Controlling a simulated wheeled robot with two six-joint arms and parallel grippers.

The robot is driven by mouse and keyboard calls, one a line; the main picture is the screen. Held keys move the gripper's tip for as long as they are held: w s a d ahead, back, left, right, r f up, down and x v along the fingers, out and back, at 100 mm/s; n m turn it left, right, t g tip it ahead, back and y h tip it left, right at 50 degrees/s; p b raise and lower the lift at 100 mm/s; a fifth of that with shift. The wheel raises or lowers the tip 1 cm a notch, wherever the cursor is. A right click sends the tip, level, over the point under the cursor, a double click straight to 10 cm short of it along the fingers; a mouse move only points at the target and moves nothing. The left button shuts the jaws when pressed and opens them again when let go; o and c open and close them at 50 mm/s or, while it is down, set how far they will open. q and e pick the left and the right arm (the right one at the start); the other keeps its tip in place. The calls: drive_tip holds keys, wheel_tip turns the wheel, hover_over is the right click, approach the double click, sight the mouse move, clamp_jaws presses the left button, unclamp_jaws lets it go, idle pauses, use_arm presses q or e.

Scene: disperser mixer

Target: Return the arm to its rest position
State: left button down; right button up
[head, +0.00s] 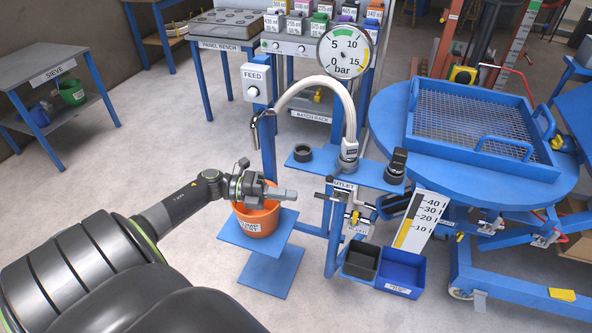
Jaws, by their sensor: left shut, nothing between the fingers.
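My left arm comes in from the lower left, and its gripper (282,194) is shut with nothing between the fingers. The gripper is over the orange bucket (258,222) in this view and hides part of its rim. The bucket stands on a small blue stand (272,262). I cannot tell how high the gripper is above the bucket. My right gripper is not in view.
A curved white hose (318,82) with a metal spout rises behind the bucket. A pressure gauge (344,50) and a FEED box (257,83) stand behind. At right is a blue round table (390,115) with a mesh tray. Black and blue bins (400,272) sit low.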

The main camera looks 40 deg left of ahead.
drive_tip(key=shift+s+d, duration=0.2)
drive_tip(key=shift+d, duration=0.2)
